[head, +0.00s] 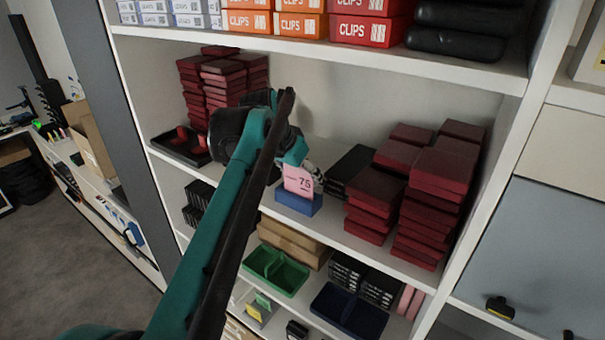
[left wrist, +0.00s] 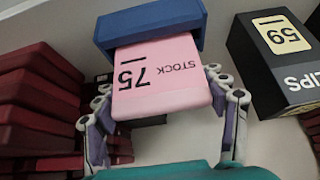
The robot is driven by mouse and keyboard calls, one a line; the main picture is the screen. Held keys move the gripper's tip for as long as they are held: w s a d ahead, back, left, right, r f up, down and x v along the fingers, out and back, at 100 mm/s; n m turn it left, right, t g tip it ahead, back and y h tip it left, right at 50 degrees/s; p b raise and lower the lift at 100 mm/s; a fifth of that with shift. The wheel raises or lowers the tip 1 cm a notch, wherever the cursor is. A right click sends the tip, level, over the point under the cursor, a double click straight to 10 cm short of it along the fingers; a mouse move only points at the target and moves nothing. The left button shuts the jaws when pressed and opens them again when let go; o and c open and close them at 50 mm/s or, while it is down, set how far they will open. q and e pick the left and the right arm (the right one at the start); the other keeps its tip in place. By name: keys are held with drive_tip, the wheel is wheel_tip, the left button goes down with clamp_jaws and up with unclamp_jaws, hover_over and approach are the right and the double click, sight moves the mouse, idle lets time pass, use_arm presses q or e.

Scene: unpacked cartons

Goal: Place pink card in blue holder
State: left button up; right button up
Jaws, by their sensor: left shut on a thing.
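The pink card (head: 298,181) reads "75" and stands upright at the blue holder (head: 292,201) on the middle shelf. In the left wrist view the card (left wrist: 160,75) appears upside down, with its "STOCK 75" print readable. Its far edge meets the holder (left wrist: 150,25), which hides that edge; how deep it sits I cannot tell. My left gripper (head: 305,168) is shut on the card by its upper part, with its fingers at both sides of the card in the left wrist view (left wrist: 163,100). My right gripper is in neither view.
Dark red boxes (head: 432,185) are stacked right of the holder, with flat black boxes (head: 350,168) behind. More red boxes (head: 222,80) and a black tray (head: 178,150) stand left. The upper shelf edge (head: 320,55) runs overhead. A green tray (head: 275,270) sits below.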

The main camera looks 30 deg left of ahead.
use_arm(q)
drive_tip(key=shift+f, duration=0.2)
drive_tip(key=o, duration=1.2)
drive_tip(key=shift+r, duration=0.1)
drive_tip(key=shift+r, duration=0.2)
drive_tip(key=shift+s+a+r, duration=0.1)
drive_tip(key=shift+s+r, duration=0.1)
drive_tip(key=shift+r, duration=0.1)
drive_tip(key=b+v, duration=0.1)
drive_tip(key=v, duration=1)
drive_tip(key=shift+r, duration=0.1)
